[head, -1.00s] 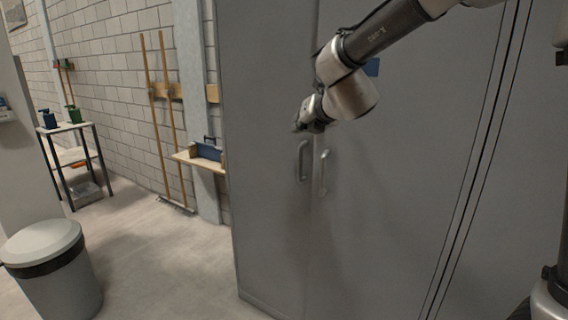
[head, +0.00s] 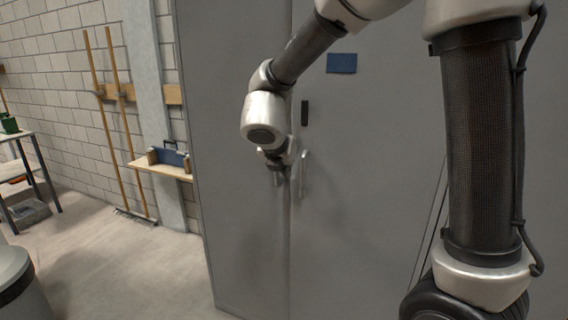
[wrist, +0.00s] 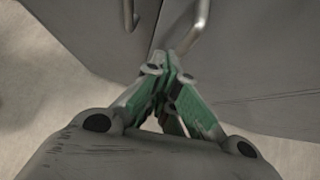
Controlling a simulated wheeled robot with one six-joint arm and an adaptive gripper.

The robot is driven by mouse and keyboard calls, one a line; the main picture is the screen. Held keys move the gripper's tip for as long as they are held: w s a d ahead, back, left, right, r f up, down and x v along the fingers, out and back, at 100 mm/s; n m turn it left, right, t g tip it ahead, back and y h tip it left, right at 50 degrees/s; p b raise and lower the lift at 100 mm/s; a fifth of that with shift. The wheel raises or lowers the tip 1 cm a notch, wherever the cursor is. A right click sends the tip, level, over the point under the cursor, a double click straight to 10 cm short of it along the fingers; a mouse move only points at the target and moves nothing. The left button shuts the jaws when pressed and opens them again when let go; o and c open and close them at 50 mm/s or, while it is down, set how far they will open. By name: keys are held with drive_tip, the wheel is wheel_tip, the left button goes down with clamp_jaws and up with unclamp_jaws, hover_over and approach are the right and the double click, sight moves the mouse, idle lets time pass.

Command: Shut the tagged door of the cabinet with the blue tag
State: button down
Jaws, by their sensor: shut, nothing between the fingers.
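The tall grey cabinet (head: 235,225) fills the middle of the head view, with a blue tag (head: 342,63) on its right door (head: 355,210). That door's upright metal handle (head: 304,172) is beside the seam between the doors; it also shows at the top of the wrist view (wrist: 192,28). The door looks nearly flush with the left door; I cannot tell whether a small gap remains. My gripper (head: 280,172) is shut and empty, in front of the seam close to the handles. In the wrist view its fingertips (wrist: 166,68) are near the seam; contact is unclear.
A small wooden shelf (head: 160,168) with a blue toolbox (head: 168,156) is on the wall left of the cabinet. Long-handled tools (head: 105,120) lean there. A grey bin (head: 14,285) stands at the lower left. The floor (head: 120,270) between is clear.

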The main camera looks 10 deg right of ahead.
sight(297, 159)
drive_tip(key=w+d+f, duration=0.1)
drive_tip(key=w, duration=0.1)
drive_tip(key=w+d+f, duration=0.1)
drive_tip(key=w, duration=0.1)
drive_tip(key=w+d+f, duration=0.1)
drive_tip(key=w+f, duration=0.1)
drive_tip(key=shift+w+d+f, duration=0.1)
drive_tip(key=shift+w+d, duration=0.15)
drive_tip(key=shift+d, duration=0.1)
drive_tip(key=shift+w+d, duration=0.15)
drive_tip(key=shift+w, duration=0.15)
drive_tip(key=shift+w, duration=0.1)
drive_tip(key=shift+m+g+h, duration=0.3)
drive_tip(key=shift+m+h, duration=0.2)
drive_tip(key=shift+m, duration=0.3)
drive_tip(key=w+d, duration=0.1)
drive_tip(key=w, duration=0.2)
drive_tip(key=w+d, duration=0.1)
drive_tip(key=w, duration=0.1)
drive_tip(key=shift+d, duration=0.35)
drive_tip(key=shift+w+d+r, duration=0.1)
drive_tip(key=shift+w+r, duration=0.15)
